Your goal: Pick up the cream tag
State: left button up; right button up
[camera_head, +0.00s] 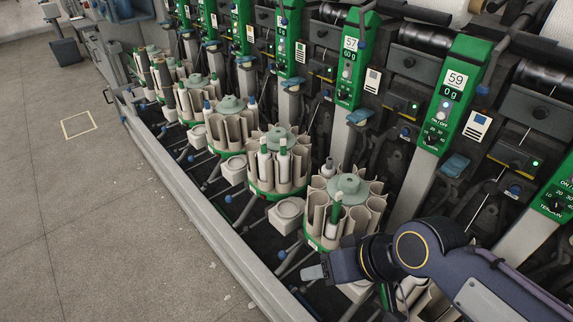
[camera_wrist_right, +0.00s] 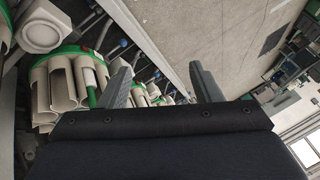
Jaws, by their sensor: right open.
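I cannot pick out a cream tag with certainty in either view. Pale labels with dark print sit on the machine front, one by the 59 unit (camera_head: 477,126) and one by the 57 unit (camera_head: 372,80). My right gripper (camera_head: 315,272) reaches in from the right in the head view, low over the machine's front edge. In the right wrist view its two grey fingers (camera_wrist_right: 160,68) are spread, with nothing held between them. My left gripper is not in view.
Round cream bobbin magazines (camera_head: 277,165) stand in a row along the machine, the nearest (camera_head: 348,185) just above my right gripper. A long grey rail (camera_head: 205,222) edges the machine. The grey floor (camera_head: 70,225) to the left is mostly clear, with a pale square outline (camera_head: 77,124).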

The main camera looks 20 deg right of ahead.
aim_at(338, 196)
jog(key=i+j, duration=0.2)
jog(key=i, duration=0.25)
jog(key=i+j, duration=0.25)
jog(key=i, duration=0.2)
jog(key=i+z, duration=0.15)
jog(key=z, duration=0.35)
jog(key=i+j+z, duration=0.1)
jog(key=z, duration=0.35)
jog(key=j+z, duration=0.2)
jog(key=z, duration=0.3)
jog(key=i+j+z, duration=0.1)
jog(key=z, duration=0.4)
jog(key=j+z, duration=0.1)
jog(key=z, duration=0.9)
